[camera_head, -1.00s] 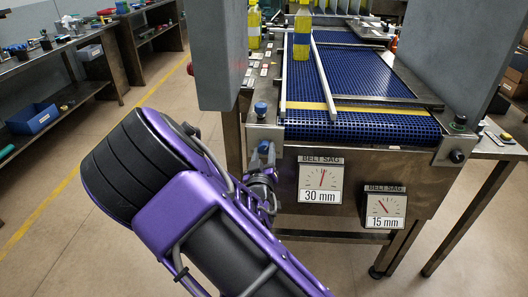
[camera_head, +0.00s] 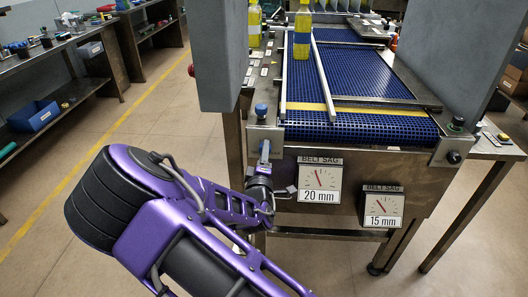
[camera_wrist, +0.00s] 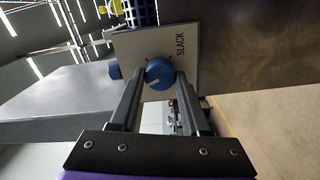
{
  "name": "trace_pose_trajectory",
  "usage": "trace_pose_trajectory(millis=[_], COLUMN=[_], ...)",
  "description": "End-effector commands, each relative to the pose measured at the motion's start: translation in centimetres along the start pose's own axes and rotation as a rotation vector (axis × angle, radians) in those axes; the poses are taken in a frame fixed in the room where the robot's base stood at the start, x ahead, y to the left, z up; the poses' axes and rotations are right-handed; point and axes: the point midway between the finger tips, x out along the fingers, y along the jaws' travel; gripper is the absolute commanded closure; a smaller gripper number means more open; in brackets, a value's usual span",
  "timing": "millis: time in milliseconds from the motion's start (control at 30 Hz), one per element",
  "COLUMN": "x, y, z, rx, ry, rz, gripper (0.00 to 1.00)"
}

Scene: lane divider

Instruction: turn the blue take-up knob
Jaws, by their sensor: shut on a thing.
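The blue take-up knob (camera_wrist: 159,73) sits on a metal plate (camera_wrist: 188,55) marked SLACK in the wrist view. A light pointer line shows on its face. My gripper (camera_wrist: 160,80) is shut on the knob, one finger on each side of it. In the head view my gripper (camera_head: 264,158) reaches the conveyor's front left corner, and my arm and hand hide most of the knob. The left belt sag gauge (camera_head: 319,180) reads 20 mm. The right belt sag gauge (camera_head: 383,207) reads 15 mm.
Another blue knob (camera_head: 261,109) stands on top of the left corner. A grey post (camera_head: 222,55) rises close to the left. The floor at left is clear.

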Motion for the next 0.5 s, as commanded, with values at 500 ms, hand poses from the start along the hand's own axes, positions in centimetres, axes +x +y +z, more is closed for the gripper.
trace_pose_trajectory(millis=[500], x=[-0.04], y=[-0.07], z=[0.0], rx=[-0.228], ry=[0.0], rz=[-0.001], gripper=[1.0])
